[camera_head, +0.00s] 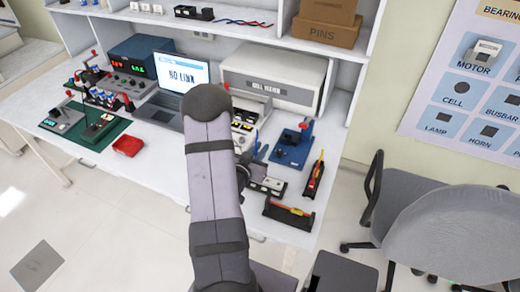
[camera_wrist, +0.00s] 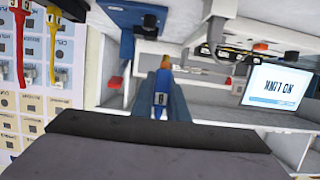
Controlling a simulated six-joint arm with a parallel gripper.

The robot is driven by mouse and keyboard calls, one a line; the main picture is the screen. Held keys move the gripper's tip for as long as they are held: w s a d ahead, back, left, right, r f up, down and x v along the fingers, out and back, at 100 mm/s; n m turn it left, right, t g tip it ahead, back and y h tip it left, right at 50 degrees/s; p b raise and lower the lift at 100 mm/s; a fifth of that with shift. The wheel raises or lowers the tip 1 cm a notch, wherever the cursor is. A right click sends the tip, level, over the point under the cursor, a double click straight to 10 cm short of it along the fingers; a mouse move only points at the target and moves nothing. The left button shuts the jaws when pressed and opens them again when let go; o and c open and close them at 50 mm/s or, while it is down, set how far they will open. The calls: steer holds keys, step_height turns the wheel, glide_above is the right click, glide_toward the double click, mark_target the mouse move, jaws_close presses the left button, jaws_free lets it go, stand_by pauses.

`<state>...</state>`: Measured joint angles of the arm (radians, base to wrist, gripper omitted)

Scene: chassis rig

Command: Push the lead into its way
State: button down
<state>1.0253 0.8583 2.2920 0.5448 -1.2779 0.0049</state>
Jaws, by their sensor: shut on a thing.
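In the wrist view, which looks turned over, my gripper (camera_wrist: 163,78) is shut on a blue piece (camera_wrist: 160,100) with a small pale mark, which looks like the lead's plug. An orange bit shows just past the fingertips. The rest of that lead is hidden. In the head view my own arm covers the gripper. A blue fixture (camera_head: 291,147) with a red handle stands on the bench; a blue base with a metal part (camera_wrist: 148,20) shows close by in the wrist view. I cannot tell which opening is the lead's way.
Black holders with coloured leads (camera_head: 315,175) (camera_head: 288,213) sit at the bench's right front. A black and white block (camera_head: 268,186) lies beside them. A laptop (camera_head: 182,76) reads NO LINK. Red tray (camera_head: 129,145) and green mat (camera_head: 98,130) lie left. An office chair (camera_head: 455,228) stands right.

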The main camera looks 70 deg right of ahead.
steer(key=shift+f+b, duration=2.45)
steer(key=shift+f, duration=0.4)
steer(key=shift+f+b, duration=1.4)
steer(key=shift+b, duration=0.1)
steer(key=c, duration=1.7)
jaws_free()
steer(key=shift+o, duration=0.2)
steer(key=shift+b+v, duration=0.55)
steer(key=shift+v, duration=3.15)
steer(key=shift+r, duration=0.15)
